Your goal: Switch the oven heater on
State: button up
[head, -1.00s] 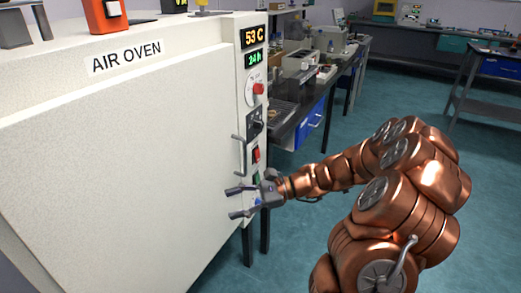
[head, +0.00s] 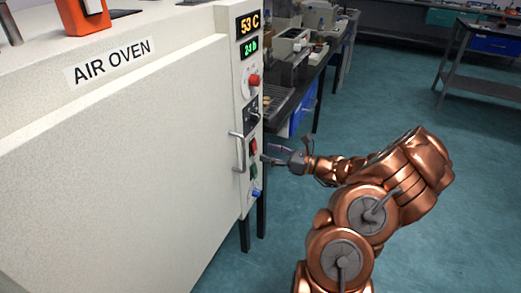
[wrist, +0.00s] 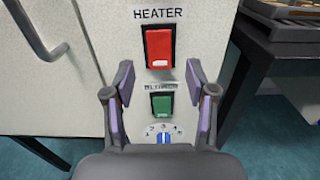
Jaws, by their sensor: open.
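The white air oven (head: 120,140) fills the left of the head view, with a narrow control panel on its right edge. The red heater switch (wrist: 159,48) sits under the label HEATER in the wrist view; it also shows on the panel in the head view (head: 254,146). A green rocker switch (wrist: 162,105) sits below it, its label partly hard to read. My gripper (wrist: 160,78) is open and empty, facing the panel, its fingertips framing the space between the red and green switches. In the head view my gripper (head: 273,153) is just right of the panel.
A door handle (head: 239,152) sticks out left of the switches. A blue knob with a numbered dial (wrist: 163,137) is below the green switch. A red knob (head: 254,80) is higher up. A bench (head: 310,85) stands right of the oven; open floor lies further right.

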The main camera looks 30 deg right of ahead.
aim_at(255, 149)
jog(key=shift+x, duration=1.75)
grip_shut()
jog(key=shift+f+t+y, duration=0.15)
jog(key=shift+t+y, duration=0.15)
jog(key=shift+t, duration=0.1)
grip_release()
